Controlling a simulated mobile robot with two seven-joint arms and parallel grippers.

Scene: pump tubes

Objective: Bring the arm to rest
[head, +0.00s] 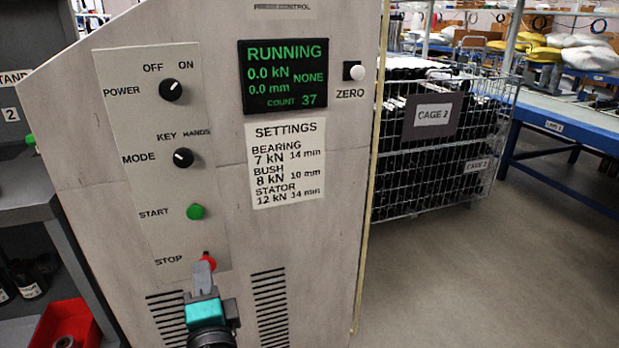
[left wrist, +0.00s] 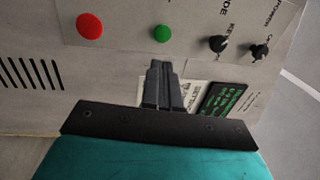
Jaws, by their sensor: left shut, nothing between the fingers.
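My left gripper (head: 203,278) is shut and empty in front of the grey control cabinet (head: 110,210), low on its panel. In the head view its fingertips overlap the lower part of the red STOP button (head: 209,259). In the left wrist view the closed fingers (left wrist: 162,68) point at the panel, with the red button (left wrist: 89,26) to their left and the green START button (left wrist: 162,33) just beyond their tips. I cannot tell whether the fingers touch the panel. The screen (head: 286,75) reads RUNNING, 0.0 kN, 0.0 mm, NONE, count 37. My right gripper is out of view.
Power knob (head: 171,89) and mode knob (head: 183,158) sit above the green button. A wire cage labelled CAGE 2 (head: 432,118) stands right of the cabinet. A red bin (head: 72,318) and grey shelving (head: 25,190) are at left. The floor (head: 470,280) at right is clear.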

